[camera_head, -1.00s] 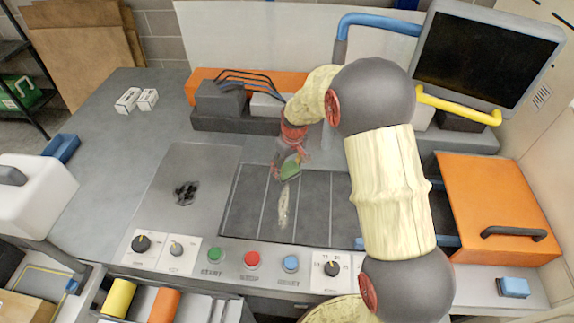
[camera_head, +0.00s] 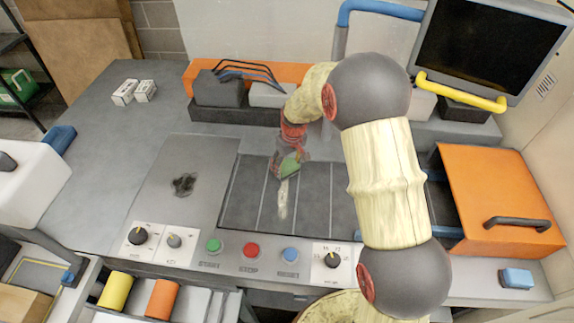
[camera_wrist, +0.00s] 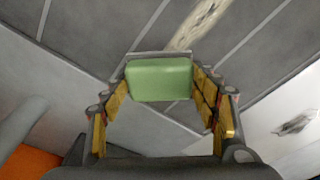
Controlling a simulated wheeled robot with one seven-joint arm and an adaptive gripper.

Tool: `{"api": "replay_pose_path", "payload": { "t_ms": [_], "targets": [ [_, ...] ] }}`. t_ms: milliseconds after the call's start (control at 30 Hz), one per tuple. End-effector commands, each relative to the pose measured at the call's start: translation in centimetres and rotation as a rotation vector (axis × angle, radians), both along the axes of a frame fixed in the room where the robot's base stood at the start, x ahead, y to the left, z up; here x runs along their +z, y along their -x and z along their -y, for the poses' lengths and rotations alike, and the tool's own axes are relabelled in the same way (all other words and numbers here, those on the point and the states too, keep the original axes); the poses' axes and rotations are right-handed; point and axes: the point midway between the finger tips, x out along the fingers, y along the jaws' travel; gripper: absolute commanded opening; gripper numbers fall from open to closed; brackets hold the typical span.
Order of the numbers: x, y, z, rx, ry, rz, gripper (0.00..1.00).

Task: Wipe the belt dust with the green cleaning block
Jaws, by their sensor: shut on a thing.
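The green cleaning block (camera_head: 290,165) is held in my gripper (camera_head: 287,163) over the far part of the dark belt (camera_head: 321,205). In the wrist view the block (camera_wrist: 160,79) sits between the yellow-padded fingers of my gripper (camera_wrist: 163,90). A pale streak of dust (camera_head: 283,198) lies on the belt just in front of the block. The streak (camera_wrist: 203,22) also shows in the wrist view beyond the block. I cannot tell whether the block touches the belt.
A dark smudge (camera_head: 185,184) marks the grey plate left of the belt. Buttons and knobs (camera_head: 251,250) line the front panel. A grey-and-orange unit (camera_head: 219,90) stands behind the belt. An orange box (camera_head: 490,200) stands at right, beside a blue block (camera_head: 516,278).

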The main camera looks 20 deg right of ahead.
Motion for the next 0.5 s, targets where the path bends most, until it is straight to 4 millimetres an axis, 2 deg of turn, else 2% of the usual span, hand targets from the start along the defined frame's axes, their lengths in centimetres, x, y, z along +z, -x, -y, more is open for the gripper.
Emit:
{"api": "replay_pose_path", "payload": {
  "t_ms": [500],
  "targets": [
    [-0.81, 0.00, 0.00, 0.000, 0.000, 0.000, 0.40]
  ]
}}
